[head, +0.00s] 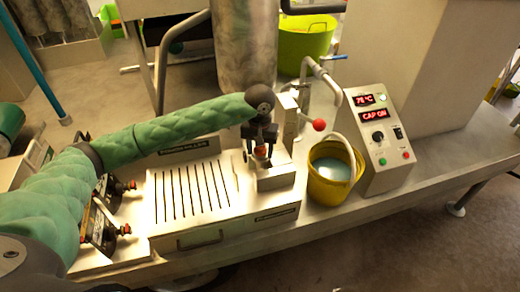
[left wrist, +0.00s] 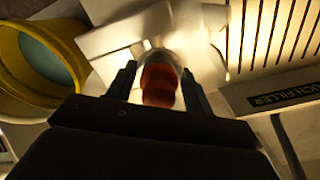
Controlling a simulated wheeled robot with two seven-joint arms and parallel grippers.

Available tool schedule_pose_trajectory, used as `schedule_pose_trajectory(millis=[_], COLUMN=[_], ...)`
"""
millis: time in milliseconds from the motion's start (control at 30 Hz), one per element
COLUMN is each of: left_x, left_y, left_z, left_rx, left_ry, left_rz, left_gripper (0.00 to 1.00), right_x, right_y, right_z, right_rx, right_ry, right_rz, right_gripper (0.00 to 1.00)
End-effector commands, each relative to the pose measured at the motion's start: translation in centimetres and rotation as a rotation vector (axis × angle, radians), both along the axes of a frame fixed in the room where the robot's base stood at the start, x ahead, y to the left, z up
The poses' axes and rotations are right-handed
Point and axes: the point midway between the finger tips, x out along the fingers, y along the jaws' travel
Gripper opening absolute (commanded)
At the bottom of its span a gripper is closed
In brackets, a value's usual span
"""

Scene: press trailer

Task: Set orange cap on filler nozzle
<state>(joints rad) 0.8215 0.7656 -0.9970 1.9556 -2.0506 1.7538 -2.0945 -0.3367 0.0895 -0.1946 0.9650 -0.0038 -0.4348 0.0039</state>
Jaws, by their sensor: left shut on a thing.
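My left gripper (head: 261,146) points down over the metal block (head: 276,178) at the right end of the slotted filler tray (head: 195,188). It is shut on the orange cap (head: 260,151), which looks red-orange in this light. In the left wrist view the cap (left wrist: 158,86) sits between the two fingers. A shiny round metal part (left wrist: 160,56), perhaps the filler nozzle, shows just beyond the cap. I cannot tell whether the cap is seated on it or only close to it. My right gripper is not in view.
A yellow bucket (head: 329,190) of pale liquid stands right of the block. Behind it is a red-knobbed lever (head: 319,125). A control box (head: 377,140) reads "78 °C" and "CAP ON". Black clamps with red knobs (head: 126,229) lie left of the tray. A steel cylinder (head: 245,45) rises behind.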

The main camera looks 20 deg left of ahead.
Motion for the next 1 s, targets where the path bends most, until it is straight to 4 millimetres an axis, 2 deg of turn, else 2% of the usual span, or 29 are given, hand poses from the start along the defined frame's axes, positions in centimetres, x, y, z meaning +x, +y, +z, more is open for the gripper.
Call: schedule_pose_trajectory(millis=[33,67,367,1000], left_x=[0.0,0.0,0.0,0.0], left_y=[0.0,0.0,0.0,0.0], left_z=[0.0,0.0,0.0,4.0], left_rx=[0.0,0.0,0.0,0.0], left_ry=[0.0,0.0,0.0,-0.001], left_rz=[0.0,0.0,0.0,0.0], left_gripper=[0.56,0.61,0.61,0.61], right_x=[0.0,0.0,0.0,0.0], right_y=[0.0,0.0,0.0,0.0], right_z=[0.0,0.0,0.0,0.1], right_rx=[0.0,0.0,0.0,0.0], right_ry=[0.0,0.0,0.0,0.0], right_rz=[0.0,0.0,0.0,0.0], right_gripper=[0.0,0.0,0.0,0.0])
